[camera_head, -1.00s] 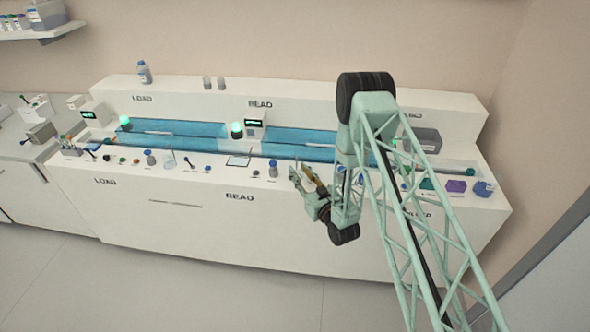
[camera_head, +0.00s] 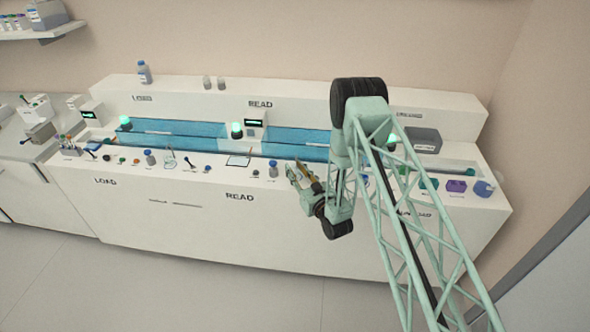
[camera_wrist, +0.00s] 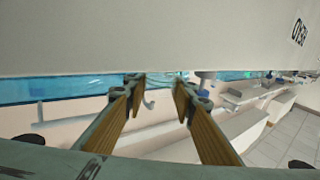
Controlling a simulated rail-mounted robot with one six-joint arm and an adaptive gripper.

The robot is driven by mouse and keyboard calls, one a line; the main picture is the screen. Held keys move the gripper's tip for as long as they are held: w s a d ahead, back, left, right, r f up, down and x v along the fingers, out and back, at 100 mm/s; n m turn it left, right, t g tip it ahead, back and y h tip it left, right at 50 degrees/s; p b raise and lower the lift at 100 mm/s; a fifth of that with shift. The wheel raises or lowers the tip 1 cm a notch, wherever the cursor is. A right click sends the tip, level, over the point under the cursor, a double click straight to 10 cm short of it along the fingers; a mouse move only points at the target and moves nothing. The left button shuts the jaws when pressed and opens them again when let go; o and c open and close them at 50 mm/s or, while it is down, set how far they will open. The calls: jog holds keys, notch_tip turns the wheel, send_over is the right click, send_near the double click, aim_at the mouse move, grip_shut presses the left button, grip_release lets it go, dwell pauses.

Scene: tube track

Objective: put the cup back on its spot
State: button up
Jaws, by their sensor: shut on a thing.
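My gripper (camera_head: 296,168) is above the front part of the white bench, just right of the READ section's small items. In the wrist view its two wood-coloured fingers (camera_wrist: 157,90) stand apart, with a faint clear thing between their tips, which I take to be the cup (camera_wrist: 158,79). Only a pale rim and outline of it show. In the head view the cup is too small to make out at the fingertips. I cannot tell which spot on the bench belongs to it.
The white bench (camera_head: 185,203) has a blue track (camera_head: 180,128) along it. Small bottles and knobs line its front ledge, including a blue-capped bottle (camera_head: 273,168) close left of my gripper.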

jog(key=shift+f, duration=0.2)
jog(key=o, duration=0.8)
jog(key=shift+o, duration=0.2)
jog(key=shift+r, duration=0.2)
jog(key=shift+s, duration=0.1)
jog(key=v, duration=1.1)
jog(key=shift+s+d, duration=0.25)
jog(key=shift+s, duration=0.1)
